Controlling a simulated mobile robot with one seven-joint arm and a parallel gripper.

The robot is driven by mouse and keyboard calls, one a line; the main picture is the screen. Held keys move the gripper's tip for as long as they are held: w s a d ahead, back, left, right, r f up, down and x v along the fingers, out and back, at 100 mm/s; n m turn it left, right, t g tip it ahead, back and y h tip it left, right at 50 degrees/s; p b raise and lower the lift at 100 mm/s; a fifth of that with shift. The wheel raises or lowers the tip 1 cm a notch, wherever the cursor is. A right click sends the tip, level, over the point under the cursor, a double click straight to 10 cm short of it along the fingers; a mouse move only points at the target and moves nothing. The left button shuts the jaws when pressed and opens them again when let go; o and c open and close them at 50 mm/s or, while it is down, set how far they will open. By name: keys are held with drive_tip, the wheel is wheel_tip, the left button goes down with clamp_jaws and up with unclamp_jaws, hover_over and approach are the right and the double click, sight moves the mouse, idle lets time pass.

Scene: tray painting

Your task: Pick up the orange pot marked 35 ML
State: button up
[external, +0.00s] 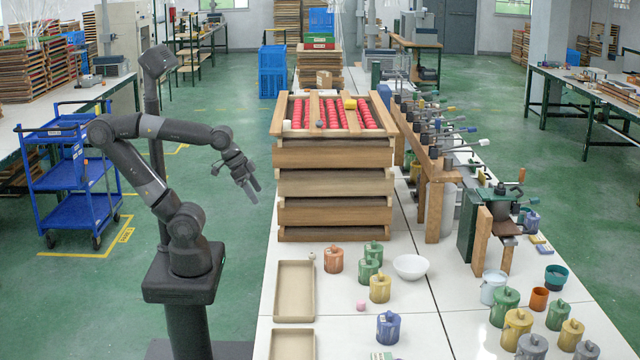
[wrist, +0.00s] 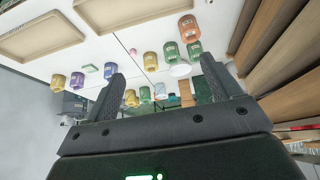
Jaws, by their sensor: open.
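An orange lidded pot (external: 333,259) stands upright on the white table, right of the upper beige tray and in front of the stacked wooden trays. It also shows near the top of the wrist view (wrist: 188,28); its marking is too small to read. My gripper (external: 250,186) is open and empty, raised left of the tray stack, well away from the pot. In the wrist view both fingers of the gripper (wrist: 162,86) stand apart with nothing held between them.
Green pots (external: 369,271), a yellow pot (external: 380,288) and a white bowl (external: 410,267) stand close to the orange pot's right. The tall tray stack (external: 335,188) rises just behind. A beige tray (external: 294,291) lies at its left. A blue pot (external: 388,328) is nearer.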

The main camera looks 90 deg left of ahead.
drive_tip(key=shift+o, duration=0.7)
drive_tip(key=shift+w, duration=0.1)
drive_tip(key=n+y, duration=0.3)
drive_tip(key=n, duration=0.2)
hover_over(332, 248)
drive_tip(key=s+d, duration=0.2)
drive_tip(key=s, duration=0.1)
wheel_tip(332, 248, down, 21)
drive_tip(key=shift+t+h, duration=0.3)
drive_tip(key=shift+x, duration=2.7)
